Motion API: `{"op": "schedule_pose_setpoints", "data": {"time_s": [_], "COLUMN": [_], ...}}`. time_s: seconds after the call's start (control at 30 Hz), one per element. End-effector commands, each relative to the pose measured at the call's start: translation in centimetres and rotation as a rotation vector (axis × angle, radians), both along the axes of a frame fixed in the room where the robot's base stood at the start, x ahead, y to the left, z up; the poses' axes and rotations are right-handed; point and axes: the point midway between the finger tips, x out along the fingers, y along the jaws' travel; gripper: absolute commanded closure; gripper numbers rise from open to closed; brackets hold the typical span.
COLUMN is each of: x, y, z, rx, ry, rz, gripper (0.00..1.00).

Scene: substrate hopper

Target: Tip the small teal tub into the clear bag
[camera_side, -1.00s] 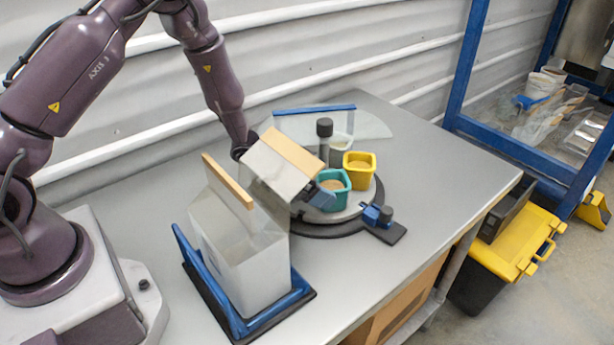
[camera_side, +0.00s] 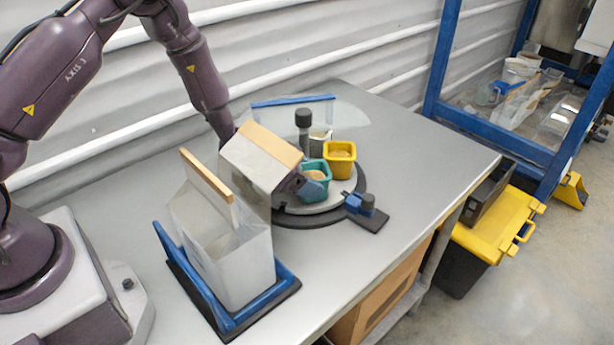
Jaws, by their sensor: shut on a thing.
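The small teal tub (camera_side: 321,193) stands on the round grey turntable, with tan, grainy material inside. It looks upright. My gripper (camera_side: 312,184), a grey body with a tan top plate, reaches it from the left and is shut on its near left side. The fingers are partly hidden by the gripper body and the tub. The clear bag (camera_side: 240,262) stands upright in a blue holder (camera_side: 232,322) in front and to the left of my gripper. It is translucent grey with a tan strip (camera_side: 207,175) along its top. The inside of its mouth is not clearly visible.
A yellow tub (camera_side: 340,160) with tan contents sits close behind and right of the teal one on the turntable (camera_side: 296,213). A dark-knobbed post (camera_side: 303,119) and a pale tub are behind. A blue clamp (camera_side: 358,203) sits at the turntable's right. The table's right side is clear.

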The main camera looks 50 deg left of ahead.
Motion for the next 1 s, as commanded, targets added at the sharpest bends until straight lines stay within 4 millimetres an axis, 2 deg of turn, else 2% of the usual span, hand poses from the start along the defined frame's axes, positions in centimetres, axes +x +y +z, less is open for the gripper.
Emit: {"op": "schedule_pose_setpoints", "data": {"time_s": [0.17, 0.73, 1.0], "x": [0.0, 0.1, 0.0], "y": [0.0, 0.0, 0.0], "z": [0.7, 5.3, 6.1], "rx": [-0.002, -0.001, 0.001], "ry": [-0.003, -0.004, 0.000], "rz": [0.001, 0.001, -0.001], "gripper": [0.53, 0.53, 0.53]}}
